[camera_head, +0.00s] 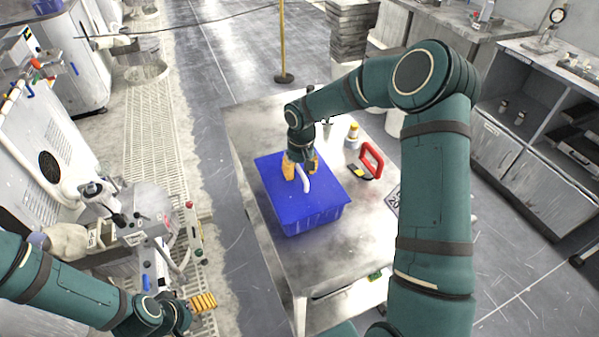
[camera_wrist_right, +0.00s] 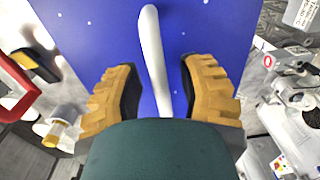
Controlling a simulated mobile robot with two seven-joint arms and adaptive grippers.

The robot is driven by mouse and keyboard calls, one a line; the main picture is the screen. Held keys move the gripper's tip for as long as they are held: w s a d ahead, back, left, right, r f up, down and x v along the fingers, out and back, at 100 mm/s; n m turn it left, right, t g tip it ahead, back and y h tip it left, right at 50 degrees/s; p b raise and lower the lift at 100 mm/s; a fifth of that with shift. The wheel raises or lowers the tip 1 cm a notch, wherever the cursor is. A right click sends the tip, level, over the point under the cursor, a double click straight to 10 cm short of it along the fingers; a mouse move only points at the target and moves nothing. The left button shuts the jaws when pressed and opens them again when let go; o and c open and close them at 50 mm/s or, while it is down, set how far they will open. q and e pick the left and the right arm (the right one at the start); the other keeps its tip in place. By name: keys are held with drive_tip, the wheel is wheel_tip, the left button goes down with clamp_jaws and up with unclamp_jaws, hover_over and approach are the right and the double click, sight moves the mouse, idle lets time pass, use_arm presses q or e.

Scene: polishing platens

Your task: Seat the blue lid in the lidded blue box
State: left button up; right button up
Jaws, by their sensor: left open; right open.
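The blue box (camera_head: 312,220) stands on the metal table. The blue lid (camera_head: 272,177) covers its top; whether it sits fully down all round, I cannot tell. The lid's white handle (camera_head: 303,180) runs between the open fingers of my right gripper (camera_head: 301,168). In the right wrist view, the gripper (camera_wrist_right: 160,78) has one finger on each side of the handle (camera_wrist_right: 152,45), with gaps, above the blue lid (camera_wrist_right: 220,30). My left gripper (camera_head: 203,302) is open and empty at the lower left, away from the box.
On the metal table (camera_head: 340,262), a red-handled tool (camera_head: 371,160), a yellow-and-black item (camera_head: 357,173) and a white-and-yellow bottle (camera_head: 352,134) stand right of the box. Machines (camera_head: 45,150) line the left, and a shelf cabinet (camera_head: 540,120) stands at right. The table's front is mostly clear.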

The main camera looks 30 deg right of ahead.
wheel_tip(320, 180, up, 11)
drive_tip(key=shift+d, duration=0.15)
idle(0.6)
